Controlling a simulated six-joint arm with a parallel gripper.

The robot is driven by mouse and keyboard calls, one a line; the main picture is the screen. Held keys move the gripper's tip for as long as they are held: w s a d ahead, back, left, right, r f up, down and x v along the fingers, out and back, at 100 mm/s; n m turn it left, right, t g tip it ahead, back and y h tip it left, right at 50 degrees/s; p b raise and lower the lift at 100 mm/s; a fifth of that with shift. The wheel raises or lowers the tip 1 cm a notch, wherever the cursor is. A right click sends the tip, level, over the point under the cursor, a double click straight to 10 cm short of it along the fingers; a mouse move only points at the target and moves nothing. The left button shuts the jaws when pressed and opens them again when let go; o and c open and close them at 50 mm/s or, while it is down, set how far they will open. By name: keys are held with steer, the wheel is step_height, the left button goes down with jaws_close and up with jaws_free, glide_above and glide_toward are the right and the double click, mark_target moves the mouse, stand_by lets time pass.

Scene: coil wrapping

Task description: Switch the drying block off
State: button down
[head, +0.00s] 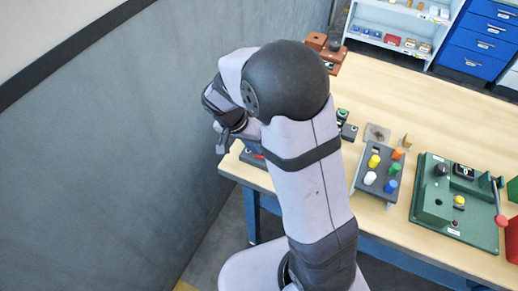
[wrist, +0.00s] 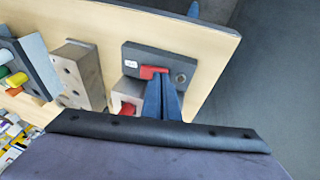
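A dark grey block (wrist: 170,56) with a red switch (wrist: 153,72), a small white label and a round metal fitting sits near the table edge in the wrist view; it looks like the drying block. My gripper (wrist: 162,84) has its two blue fingers close together, with nothing seen between them. Their tips are at the red switch; I cannot tell whether they touch it. The switch's position is not clear. In the head view my arm hides most of the block, and my gripper (head: 222,140) shows only partly, left of the arm.
A light grey box with a red part (wrist: 127,107) stands beside the block. A grey holed block (wrist: 78,72) is left of it. A rack of coloured pegs (head: 379,172) and a green fixture (head: 455,205) with a red lever stand to the right. A wall (head: 130,150) is at left.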

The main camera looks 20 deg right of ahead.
steer(key=shift+w+a+f+b, duration=0.2)
steer(key=shift+f+b, duration=0.2)
steer(key=shift+b, duration=0.15)
steer(key=shift+s+r, duration=0.15)
steer(key=shift+s, duration=0.15)
steer(key=shift+s+d+g, duration=0.1)
steer(key=shift+d+g, duration=0.05)
steer(key=shift+g, duration=0.15)
steer(key=shift+s+d, duration=0.4)
steer(key=shift+w+r, duration=0.15)
steer(key=shift+r, duration=0.1)
steer(key=r+p, duration=0.1)
steer(key=r, duration=0.1)
steer(key=w+r+p, duration=0.1)
steer(key=shift+a+r+p, duration=0.3)
steer(key=shift+a+r, duration=0.1)
steer(key=a+b+v, duration=0.1)
steer(key=b+v, duration=0.1)
steer(key=v, duration=0.8)
steer(key=shift+w, duration=0.4)
steer(key=shift+a+f, duration=0.1)
steer(key=shift+a, duration=0.05)
